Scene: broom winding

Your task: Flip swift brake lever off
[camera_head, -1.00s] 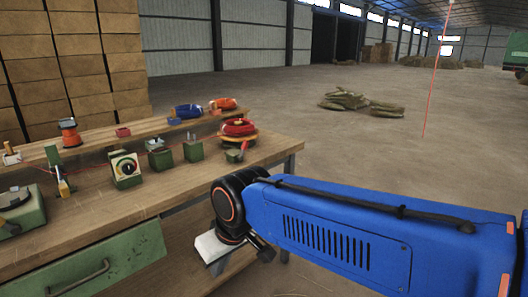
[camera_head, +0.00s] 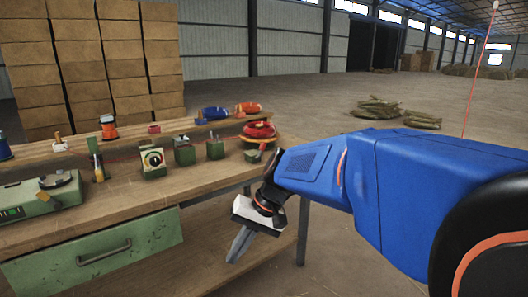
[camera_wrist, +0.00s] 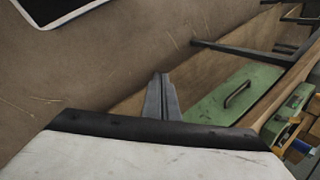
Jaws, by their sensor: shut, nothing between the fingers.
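The swift, a red coil on a round wooden disc (camera_head: 259,131), stands at the right end of the workbench in the head view. A small lever-like part (camera_head: 254,154) shows just below it at the bench edge; its exact position is too small to tell. My gripper (camera_head: 238,246) hangs in front of the bench's right end, below the tabletop, pointing down. Its fingers are together and empty, apart from the swift. In the wrist view my gripper (camera_wrist: 160,92) points toward the floor and the bench side; the swift is not visible there.
The wooden workbench (camera_head: 120,205) carries several green boxes, a dial box (camera_head: 152,161), and blue and orange spools. A green drawer (camera_head: 95,254) is at its front. Stacked cartons (camera_head: 95,60) stand behind. Open floor lies to the right, with a green heap farther off.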

